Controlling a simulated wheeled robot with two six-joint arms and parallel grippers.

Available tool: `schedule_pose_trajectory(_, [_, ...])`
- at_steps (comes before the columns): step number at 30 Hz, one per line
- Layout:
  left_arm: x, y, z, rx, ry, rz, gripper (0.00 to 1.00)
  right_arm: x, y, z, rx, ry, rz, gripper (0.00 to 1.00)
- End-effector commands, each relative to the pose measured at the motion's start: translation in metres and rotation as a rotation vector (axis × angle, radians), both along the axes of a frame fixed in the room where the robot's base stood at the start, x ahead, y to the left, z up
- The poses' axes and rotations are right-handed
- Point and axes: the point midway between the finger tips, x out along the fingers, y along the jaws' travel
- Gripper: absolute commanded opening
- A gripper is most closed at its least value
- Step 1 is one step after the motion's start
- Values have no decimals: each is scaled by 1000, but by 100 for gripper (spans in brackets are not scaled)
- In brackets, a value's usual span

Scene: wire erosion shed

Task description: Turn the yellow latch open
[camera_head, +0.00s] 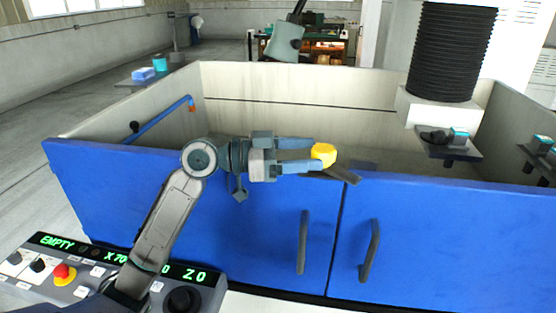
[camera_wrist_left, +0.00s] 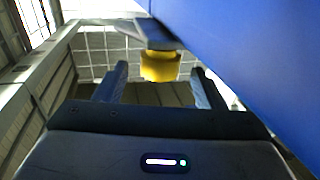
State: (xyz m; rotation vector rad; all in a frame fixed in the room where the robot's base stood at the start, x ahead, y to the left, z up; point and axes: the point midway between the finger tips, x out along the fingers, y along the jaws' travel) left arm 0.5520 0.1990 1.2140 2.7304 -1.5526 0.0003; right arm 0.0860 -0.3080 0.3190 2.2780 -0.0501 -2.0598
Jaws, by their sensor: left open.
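The yellow latch (camera_head: 323,154) sits at the top edge of the blue doors, above the seam between them. A dark grey plate (camera_head: 338,176) shows beside it, angled down to the right. My left gripper (camera_head: 312,155) comes in from the left with its fingers level and its tips at the latch. In the left wrist view the yellow latch (camera_wrist_left: 160,66) lies between the two open fingers (camera_wrist_left: 158,80), with gaps on both sides. I cannot tell whether a finger touches it. My right gripper is not in view.
The blue left door (camera_head: 240,225) and right door (camera_head: 450,240) have dark vertical handles and look closed. A control panel (camera_head: 90,270) showing "EMPTY" stands at the lower left. A black bellows column (camera_head: 452,50) rises at the right. Open tank space lies behind the doors.

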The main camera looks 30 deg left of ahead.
Motion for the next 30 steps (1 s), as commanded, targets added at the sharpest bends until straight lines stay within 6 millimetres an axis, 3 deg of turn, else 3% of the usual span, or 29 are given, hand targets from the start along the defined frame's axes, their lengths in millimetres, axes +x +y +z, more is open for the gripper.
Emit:
schedule_pose_trajectory(13, [-21, 37, -3, 3, -2, 1, 63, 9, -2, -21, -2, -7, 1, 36])
schedule_pose_trajectory(29, [-26, 44, 0, -1, -1, 0, 63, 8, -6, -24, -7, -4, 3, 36])
schedule_pose_trajectory(30, [-26, 44, 0, -1, -1, 0, 59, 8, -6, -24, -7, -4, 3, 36])
